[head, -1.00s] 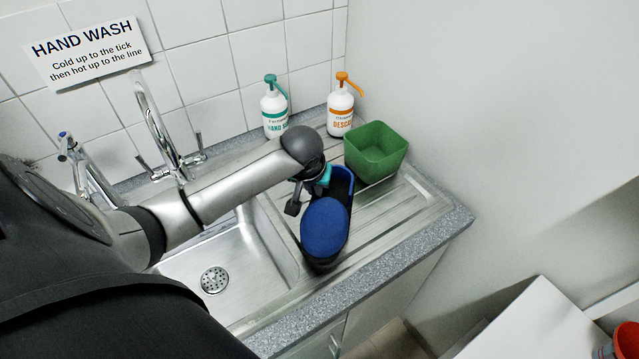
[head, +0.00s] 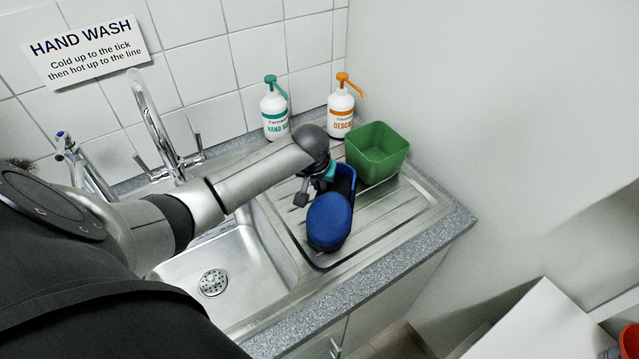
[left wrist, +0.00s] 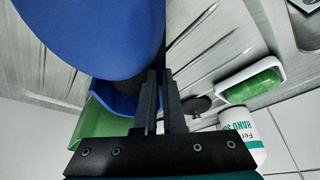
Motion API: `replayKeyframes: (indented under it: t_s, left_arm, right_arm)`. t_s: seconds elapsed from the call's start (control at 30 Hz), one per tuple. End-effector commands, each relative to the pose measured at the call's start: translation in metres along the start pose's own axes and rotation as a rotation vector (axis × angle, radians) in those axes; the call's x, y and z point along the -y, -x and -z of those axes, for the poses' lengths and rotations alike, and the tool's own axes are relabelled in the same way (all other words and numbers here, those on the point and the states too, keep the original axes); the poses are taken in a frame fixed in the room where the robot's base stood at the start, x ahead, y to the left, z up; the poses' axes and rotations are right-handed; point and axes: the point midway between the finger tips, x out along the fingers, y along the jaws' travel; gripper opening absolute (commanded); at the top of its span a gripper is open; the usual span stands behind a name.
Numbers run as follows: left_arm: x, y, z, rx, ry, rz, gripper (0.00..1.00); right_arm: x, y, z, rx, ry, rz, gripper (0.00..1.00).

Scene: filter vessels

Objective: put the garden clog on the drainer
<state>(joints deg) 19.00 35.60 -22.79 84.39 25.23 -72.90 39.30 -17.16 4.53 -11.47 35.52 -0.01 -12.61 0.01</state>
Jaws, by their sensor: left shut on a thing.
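The blue garden clog (head: 329,222) is over the ribbed drainer (head: 398,215) in the head view, its rounded toe toward the front edge. My left gripper (head: 318,184) is at the clog's open heel end and shut on its rim. In the left wrist view the clog (left wrist: 95,35) fills the upper left, and my left gripper's fingers (left wrist: 160,95) are close together at its edge. I cannot tell whether the sole touches the drainer. My right gripper is not in view.
A green tub (head: 377,153) stands behind and right of the clog. Two pump bottles, teal-topped (head: 274,110) and orange-topped (head: 341,107), stand along the back. The sink basin (head: 225,275) and taps are to the left. The drainer's right part is clear.

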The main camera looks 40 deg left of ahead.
Motion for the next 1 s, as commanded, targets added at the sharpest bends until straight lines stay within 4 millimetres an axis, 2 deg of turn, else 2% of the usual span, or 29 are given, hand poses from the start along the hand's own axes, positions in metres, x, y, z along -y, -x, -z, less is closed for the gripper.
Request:
replayKeyframes:
  t_s: [0.1,0.13,0.37,0.73,0.87,1.0]
  left_arm:
    - [0.000,-0.002,-0.001,0.000,0.001,-0.001,0.00]
    - [0.000,-0.002,-0.001,0.001,0.000,0.000,0.11]
    - [0.000,-0.002,-0.001,0.001,0.000,0.000,0.36]
    - [0.001,0.004,0.000,0.000,0.000,0.001,0.37]
    - [0.001,0.019,0.001,-0.002,0.001,0.000,0.37]
    - [0.000,0.043,0.001,-0.002,-0.001,-0.001,0.37]
  right_arm:
    - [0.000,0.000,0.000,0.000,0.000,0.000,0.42]
    - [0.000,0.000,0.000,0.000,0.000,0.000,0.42]
    - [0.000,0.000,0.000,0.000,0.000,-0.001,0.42]
    - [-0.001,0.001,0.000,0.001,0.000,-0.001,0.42]
    - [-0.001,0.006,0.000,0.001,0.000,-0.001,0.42]
    - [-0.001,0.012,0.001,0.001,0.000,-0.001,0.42]
